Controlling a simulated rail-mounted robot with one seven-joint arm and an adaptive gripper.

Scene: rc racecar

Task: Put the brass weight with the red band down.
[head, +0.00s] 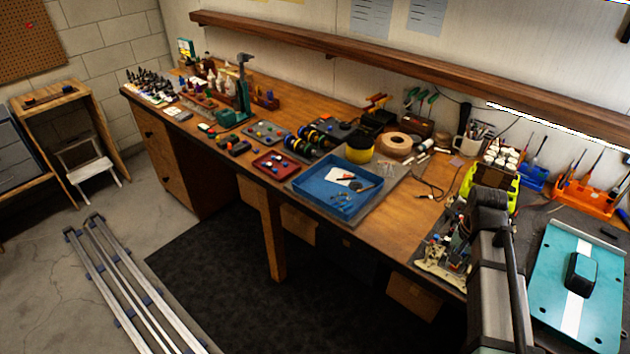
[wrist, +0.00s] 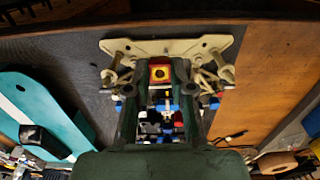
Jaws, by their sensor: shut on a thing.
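My gripper (wrist: 159,85) is shut on the brass weight with the red band (wrist: 160,73), a small yellow piece with red around it, held between the dark fingertips in the wrist view. Behind it in that view is the racecar chassis, with a cream front plate (wrist: 190,47) and red, blue and black parts between the fingers. I cannot tell whether the weight touches the car or hangs above it. In the head view the chassis (head: 440,262) stands at the bench's front edge, partly hidden by my arm. The weight cannot be made out there.
A teal board (head: 540,285) with a white stripe and a black block (head: 581,274) lies right of my arm. A blue tray (head: 325,203) with small items lies to the left. A yellow-green holder (head: 497,187) stands behind the chassis. Some bare wood (head: 392,222) shows left of the chassis.

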